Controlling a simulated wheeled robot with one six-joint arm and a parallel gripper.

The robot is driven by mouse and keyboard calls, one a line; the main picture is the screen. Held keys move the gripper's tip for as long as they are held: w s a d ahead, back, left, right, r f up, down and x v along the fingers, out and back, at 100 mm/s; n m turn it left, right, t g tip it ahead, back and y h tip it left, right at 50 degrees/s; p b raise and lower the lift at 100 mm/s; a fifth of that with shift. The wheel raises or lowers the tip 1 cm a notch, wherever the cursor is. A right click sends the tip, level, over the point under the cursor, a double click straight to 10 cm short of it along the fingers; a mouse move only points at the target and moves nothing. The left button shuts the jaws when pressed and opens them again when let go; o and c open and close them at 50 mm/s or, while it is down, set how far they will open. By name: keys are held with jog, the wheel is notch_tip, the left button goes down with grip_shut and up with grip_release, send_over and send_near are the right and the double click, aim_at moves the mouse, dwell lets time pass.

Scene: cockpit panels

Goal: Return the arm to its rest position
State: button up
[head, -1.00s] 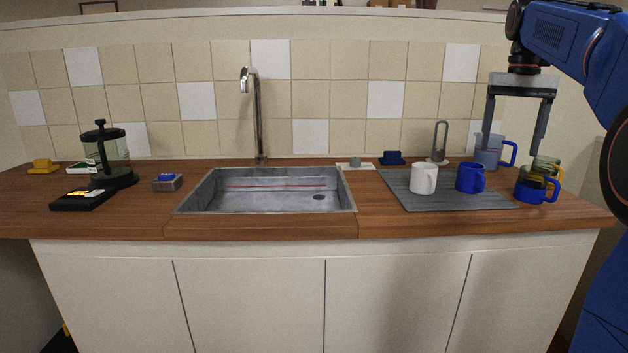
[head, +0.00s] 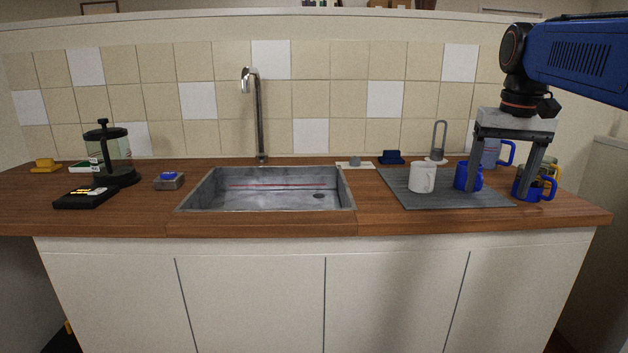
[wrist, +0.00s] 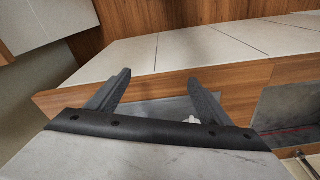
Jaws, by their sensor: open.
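My gripper (head: 497,193) is open at the right of the head view, pointing down in front of the right end of the dark mat. I cannot tell whether the fingers touch either one. My blue arm comes in from the upper right.
A white mug (head: 422,177) stands on the dark mat (head: 440,197). A blue-handled jug (head: 490,153) is behind the gripper. The sink (head: 265,200) and tall tap (head: 258,115) are mid-counter. A French press (head: 110,160) stands left. The cabinet fronts (head: 265,290) are clear.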

jog(key=s+a+f+n+t, duration=0.1)
jog(key=s+a+f, duration=0.3)
jog(key=s+f, duration=0.6)
jog(key=s+a+f+n+t, duration=0.2)
jog(key=s+a+f, duration=0.2)
jog(key=s+f, duration=0.6)
notch_tip(320, 180, down, 6)
jog(key=shift+s+a+f, duration=0.1)
jog(key=shift+s+a, duration=0.2)
jog(key=shift+s, duration=0.1)
dwell(0.7)
